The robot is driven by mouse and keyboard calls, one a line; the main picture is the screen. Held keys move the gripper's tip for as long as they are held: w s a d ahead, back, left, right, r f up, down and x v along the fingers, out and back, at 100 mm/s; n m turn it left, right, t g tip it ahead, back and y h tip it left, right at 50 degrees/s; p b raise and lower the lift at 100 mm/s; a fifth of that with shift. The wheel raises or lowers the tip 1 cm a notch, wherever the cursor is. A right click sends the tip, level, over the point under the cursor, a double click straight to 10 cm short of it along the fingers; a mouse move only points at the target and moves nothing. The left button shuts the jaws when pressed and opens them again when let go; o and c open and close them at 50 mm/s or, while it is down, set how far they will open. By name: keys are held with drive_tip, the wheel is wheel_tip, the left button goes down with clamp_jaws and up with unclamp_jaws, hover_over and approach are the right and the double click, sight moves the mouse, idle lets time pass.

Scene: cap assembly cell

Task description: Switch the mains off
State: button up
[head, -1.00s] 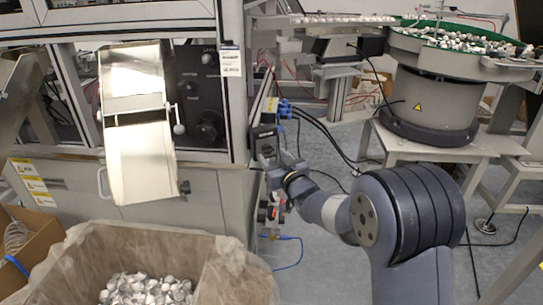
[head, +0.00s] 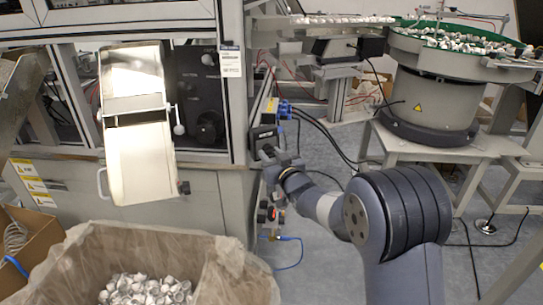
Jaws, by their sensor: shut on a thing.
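My gripper (head: 270,158) is at the side of the machine cabinet, at the dark electrical box (head: 264,135) on its right-hand edge. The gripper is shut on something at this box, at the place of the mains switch. The switch itself is hidden behind the gripper and too small to make out, so I cannot tell its position. Blue connectors (head: 285,108) with dark cables stand just above and right of the box.
A cardboard box with a plastic liner (head: 215,262) holds white caps at the front left. A metal chute (head: 140,160) hangs on the cabinet. A bowl feeder (head: 432,95) stands on a table at the right. Red and black valve parts (head: 268,214) sit below the gripper.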

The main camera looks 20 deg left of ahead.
drive_tip(key=shift+c, duration=0.9)
drive_tip(key=shift+f+n+b, duration=0.1)
drive_tip(key=shift+n+b, duration=0.2)
drive_tip(key=shift+b, duration=0.05)
drive_tip(key=shift+f+n+b, duration=0.15)
drive_tip(key=shift+n+b, duration=0.65)
drive_tip(key=shift+b, duration=0.3)
drive_tip(key=n+b, duration=0.6)
drive_tip(key=shift+w+d, duration=0.1)
drive_tip(key=shift+d, duration=0.05)
drive_tip(key=n+b, duration=0.3)
drive_tip(key=n, duration=0.1)
drive_tip(key=shift+n, duration=0.4)
drive_tip(key=shift+r+n+b, duration=0.2)
drive_tip(key=shift+n+b, duration=0.55)
drive_tip(key=shift+n, duration=0.5)
drive_tip(key=shift+r+n+b, duration=0.2)
drive_tip(key=shift+n+b, duration=0.5)
drive_tip(key=shift+n, duration=0.55)
